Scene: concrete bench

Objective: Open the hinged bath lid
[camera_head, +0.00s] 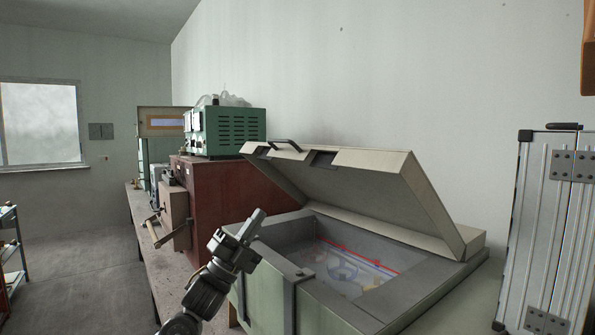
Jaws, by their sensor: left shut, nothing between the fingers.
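The bath lid (365,173) is a beige slab hinged at the back of the bath. It is tilted up, its front edge raised well above the rim. A dark handle (285,144) is on its front edge at the left. The bath (268,300) is a pale green box with a grey rim; its inside shows red and blue lines and clear shapes. My left gripper (259,216) is shut and empty, pointing up in front of the bath's left front corner, below the raised lid and apart from the handle. My right gripper is not in view.
A dark red cabinet (218,200) with a green device (228,131) on top stands left of the bath on the bench. A silver case (550,230) stands at the right. The floor (80,260) at the left is mostly clear.

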